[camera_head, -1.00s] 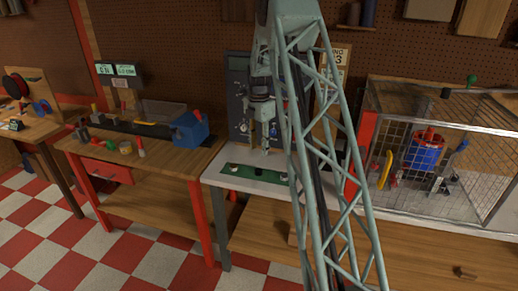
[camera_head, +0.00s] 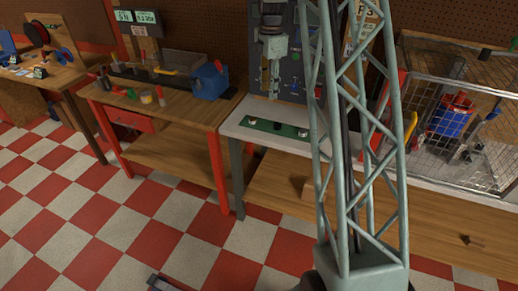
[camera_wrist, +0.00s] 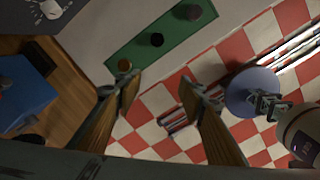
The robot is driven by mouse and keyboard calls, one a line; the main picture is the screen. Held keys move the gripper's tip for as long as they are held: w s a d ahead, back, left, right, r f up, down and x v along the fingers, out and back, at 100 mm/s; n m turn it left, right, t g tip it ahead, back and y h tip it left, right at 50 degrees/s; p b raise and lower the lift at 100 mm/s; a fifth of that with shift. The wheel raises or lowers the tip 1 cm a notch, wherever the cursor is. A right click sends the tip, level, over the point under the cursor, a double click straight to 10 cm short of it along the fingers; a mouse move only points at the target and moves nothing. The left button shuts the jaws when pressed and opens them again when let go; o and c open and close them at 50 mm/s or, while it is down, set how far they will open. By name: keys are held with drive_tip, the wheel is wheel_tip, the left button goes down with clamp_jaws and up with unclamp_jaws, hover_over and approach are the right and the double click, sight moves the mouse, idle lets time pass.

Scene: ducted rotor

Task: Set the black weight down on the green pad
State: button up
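The green pad (camera_head: 290,129) is a long strip on the grey-white bench top. A small black weight (camera_head: 277,125) sits on its middle, between two paler round pieces near the ends. In the wrist view the green pad (camera_wrist: 176,36) shows at the top, with the black weight (camera_wrist: 157,40) standing at its middle, apart from my fingers. My gripper (camera_head: 268,92) hangs above the pad in the head view. In the wrist view my gripper (camera_wrist: 158,82) has its two fingers spread, with nothing between them; the checkered floor shows through the gap.
A wire cage (camera_head: 460,120) with a blue-and-red container stands right. A dial panel (camera_head: 290,75) stands behind the pad.

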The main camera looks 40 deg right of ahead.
drive_tip(key=s+a+r+m+t, duration=0.1)
drive_tip(key=s+a+r+m, duration=0.2)
drive_tip(key=s+a+r, duration=0.55)
drive_tip(key=s+a+r+m, duration=0.3)
drive_tip(key=s+a+r, duration=0.1)
drive_tip(key=a+r, duration=0.85)
drive_tip(key=s+a+r+m+t, duration=0.1)
drive_tip(key=s+a+r+m, duration=0.2)
drive_tip(key=s+a, duration=0.6)
drive_tip(key=s+a+r+m+t, duration=0.1)
drive_tip(key=s+a+r+m, duration=0.3)
drive_tip(key=s, duration=0.9)
drive_tip(key=s+a+f+m, duration=0.1)
drive_tip(key=s+a+f, duration=0.1)
drive_tip(key=s, duration=0.5)
drive_tip(key=s+a+f+m, duration=0.1)
drive_tip(key=s+a+f, duration=0.1)
drive_tip(key=s+a, duration=0.2)
drive_tip(key=s, duration=0.3)
drive_tip(key=shift+f+m, duration=0.25)
drive_tip(key=shift+m, duration=0.15)
drive_tip(key=shift+s, duration=0.1)
